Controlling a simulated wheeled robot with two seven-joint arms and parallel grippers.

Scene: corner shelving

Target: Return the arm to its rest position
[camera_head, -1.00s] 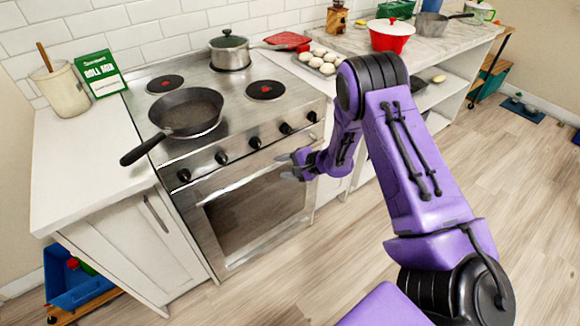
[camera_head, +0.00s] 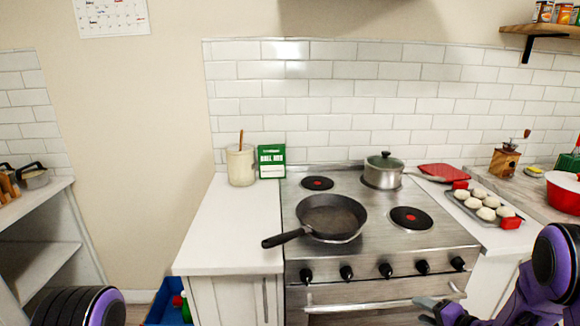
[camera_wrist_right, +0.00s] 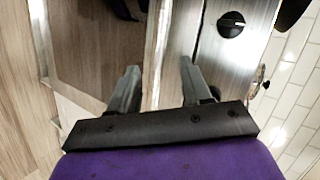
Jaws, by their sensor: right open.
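My right arm comes in at the lower right of the head view, and its gripper (camera_head: 440,306) is in front of the stove's right side, by the oven handle (camera_head: 380,303). Whether the fingers touch the handle, I cannot tell. At the lower left of the head view a dark and purple part of my left arm shows; my left gripper is out of view.
A black frying pan (camera_head: 332,217) and a lidded pot (camera_head: 383,170) stand on the stove (camera_head: 390,250). A tray of buns (camera_head: 485,205) and a red pot (camera_head: 563,193) are at the right. The left counter (camera_head: 232,225) is mostly clear. A blue bin (camera_head: 168,310) is on the floor.

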